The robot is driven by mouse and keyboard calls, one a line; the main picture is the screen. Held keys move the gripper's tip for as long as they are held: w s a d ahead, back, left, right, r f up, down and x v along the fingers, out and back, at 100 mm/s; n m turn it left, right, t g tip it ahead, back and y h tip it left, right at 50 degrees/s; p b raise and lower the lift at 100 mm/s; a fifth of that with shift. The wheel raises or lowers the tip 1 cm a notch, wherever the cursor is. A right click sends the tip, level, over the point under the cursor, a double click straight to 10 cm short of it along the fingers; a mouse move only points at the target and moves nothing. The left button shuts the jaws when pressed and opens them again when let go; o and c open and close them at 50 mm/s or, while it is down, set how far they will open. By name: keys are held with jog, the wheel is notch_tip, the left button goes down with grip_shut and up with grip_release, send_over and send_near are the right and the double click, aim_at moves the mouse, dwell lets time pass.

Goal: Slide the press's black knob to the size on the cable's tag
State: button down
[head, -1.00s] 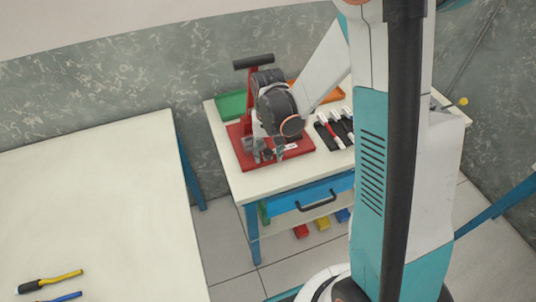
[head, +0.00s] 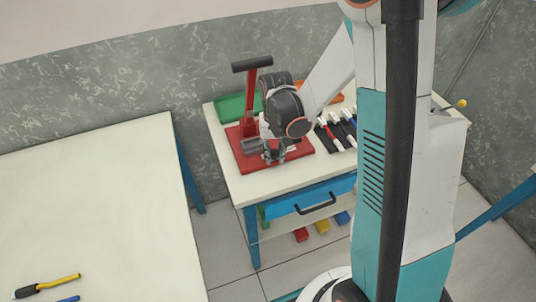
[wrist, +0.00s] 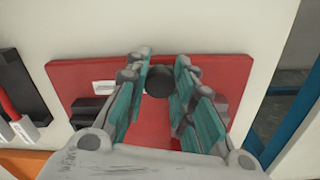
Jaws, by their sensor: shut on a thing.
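The press has a red base plate (head: 240,163), an upright red lever with a black crossbar (head: 252,64), and a grey block (head: 253,147) on the plate. My gripper (head: 273,153) is low over the front of the plate. In the wrist view my gripper (wrist: 162,92) has its teal-padded fingers on both sides of the round black knob (wrist: 159,82), shut on it. A small white label (wrist: 104,86) lies on the plate beside the fingers; its writing is unreadable. I cannot make out a size on any cable tag.
A black rack with white, red and dark pieces (head: 337,134) lies right of the press. Green (head: 230,108) and orange (head: 333,99) trays stand behind.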

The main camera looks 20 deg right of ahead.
aim_at(276, 151)
jog(key=shift+d, duration=0.4)
jog(key=c, duration=1.3)
grip_release()
jog(key=shift+c, duration=0.2)
notch_tip(276, 151, up, 12)
jog(key=shift+a, duration=0.1)
